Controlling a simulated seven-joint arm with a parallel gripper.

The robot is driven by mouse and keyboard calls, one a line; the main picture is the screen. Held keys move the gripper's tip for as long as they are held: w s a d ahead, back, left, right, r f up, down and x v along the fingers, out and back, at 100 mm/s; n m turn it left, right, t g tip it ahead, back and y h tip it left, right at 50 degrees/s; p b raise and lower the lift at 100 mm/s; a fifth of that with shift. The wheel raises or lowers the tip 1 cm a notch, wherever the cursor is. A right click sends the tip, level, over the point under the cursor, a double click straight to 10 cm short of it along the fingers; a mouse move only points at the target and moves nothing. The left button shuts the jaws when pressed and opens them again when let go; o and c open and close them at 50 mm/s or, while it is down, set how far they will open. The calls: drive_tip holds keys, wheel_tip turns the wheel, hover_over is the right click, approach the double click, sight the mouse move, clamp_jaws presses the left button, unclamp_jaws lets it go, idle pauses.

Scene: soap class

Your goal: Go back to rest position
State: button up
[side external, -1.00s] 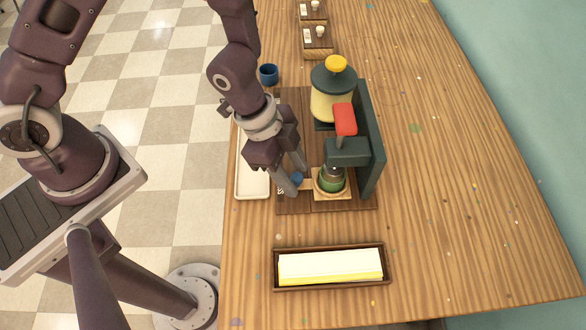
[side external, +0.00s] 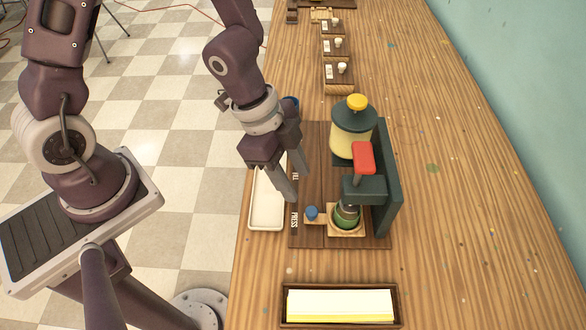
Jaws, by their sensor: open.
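My gripper (side external: 298,188) is open and empty, with its fingers pointing down over the dark wooden board (side external: 316,140). Its fingertips are apart from the blue knob (side external: 311,213), which sits on a small wooden handle just in front of and to the right of them. The handle joins a square wooden holder (side external: 357,231) with a green round piece (side external: 346,215) in it. The press (side external: 363,187), with its red lever (side external: 363,157), stands over that piece. The height of the fingertips above the board is hard to tell.
A yellow-capped dispenser (side external: 353,132) stands behind the press. A white tray (side external: 266,212) lies left of the board, and a blue cup (side external: 290,101) is partly hidden behind my gripper. A box with a white and yellow block (side external: 340,304) is in front. The right of the table is clear.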

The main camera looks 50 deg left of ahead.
drive_tip(key=a+r+n+t+y, duration=0.3)
drive_tip(key=a+r+n+y, duration=0.25)
drive_tip(key=a+r, duration=0.65)
drive_tip(key=s+a+r+n+h, duration=0.1)
drive_tip(key=s+r+n, duration=0.6)
drive_tip(key=s, duration=0.5)
drive_tip(key=shift+a+r+n+t+h, duration=0.15)
drive_tip(key=shift+r+n+t+h, duration=0.2)
drive_tip(key=shift+r, duration=0.45)
